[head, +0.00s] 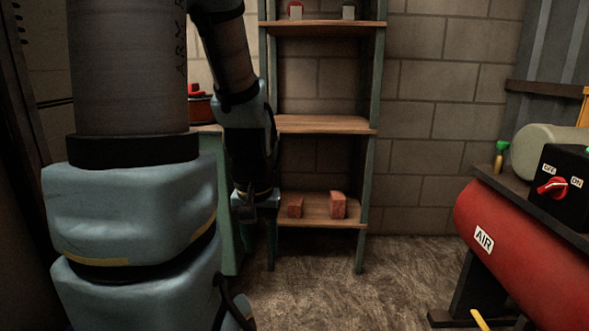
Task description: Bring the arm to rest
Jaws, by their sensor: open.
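My arm hangs down on the left side of the head view, in front of the shelf unit (322,124). My gripper (257,248) points down at the arm's lower end, beside the left end of the lowest shelf board. Its jaws are open, and I see nothing between them. The fingertips are dark and hard to make out against the floor. The arm hides part of the shelf's left side.
Two reddish blocks (338,205) sit on the lowest board; the middle board looks empty. A red air tank (520,240) and a black box with a red switch (560,188) stand at right. The floor (390,270) between is clear.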

